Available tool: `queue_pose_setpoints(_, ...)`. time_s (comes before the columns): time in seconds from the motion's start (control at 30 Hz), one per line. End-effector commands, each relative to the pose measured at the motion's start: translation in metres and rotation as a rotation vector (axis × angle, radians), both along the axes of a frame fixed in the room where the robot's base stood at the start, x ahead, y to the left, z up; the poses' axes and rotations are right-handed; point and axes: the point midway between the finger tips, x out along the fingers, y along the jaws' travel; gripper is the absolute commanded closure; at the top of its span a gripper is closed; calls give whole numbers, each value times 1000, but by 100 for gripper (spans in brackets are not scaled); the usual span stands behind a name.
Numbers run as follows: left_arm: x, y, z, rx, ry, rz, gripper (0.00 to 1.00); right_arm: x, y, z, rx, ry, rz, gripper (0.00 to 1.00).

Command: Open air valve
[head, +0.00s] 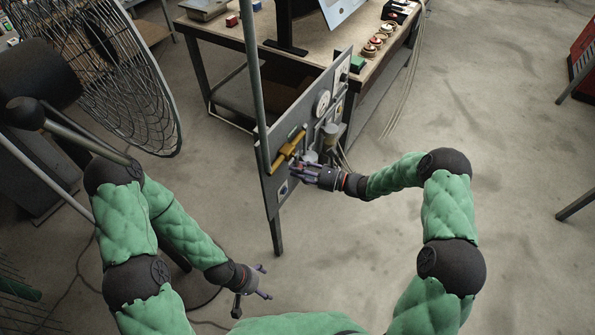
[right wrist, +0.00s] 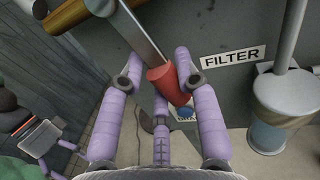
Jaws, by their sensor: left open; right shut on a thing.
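A grey upright panel (head: 275,184) stands near the middle of the head view with a yellow valve body (head: 287,148) on it. In the right wrist view the valve's metal lever (right wrist: 142,30) ends in a red handle grip (right wrist: 167,84). My right gripper (head: 300,170) is at the panel, just below the yellow valve. Its purple fingers (right wrist: 157,85) are around the red grip, which hides part of the contact. My left gripper (head: 262,282) is open and empty, low in the head view, away from the panel.
A FILTER label (right wrist: 233,56) and a clear filter bowl (right wrist: 270,115) sit right of the handle. A gauge (head: 322,103) is higher on the panel. A vertical pipe (head: 252,70) rises at the panel's left. A workbench (head: 235,35) stands behind, a large fan (head: 110,70) at left.

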Motion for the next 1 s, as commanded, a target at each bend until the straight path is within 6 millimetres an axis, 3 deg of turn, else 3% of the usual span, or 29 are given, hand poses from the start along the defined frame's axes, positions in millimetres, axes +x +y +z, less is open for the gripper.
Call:
queue_pose_setpoints(0.5, 0, 0, -2, 0, 0, 0, 16, 18, -13, 5, -212, -292, 5, 100)
queue_pose_setpoints(1.0, 0, 0, -3, 0, 0, 0, 16, 23, -17, 7, -279, -381, 7, 100)
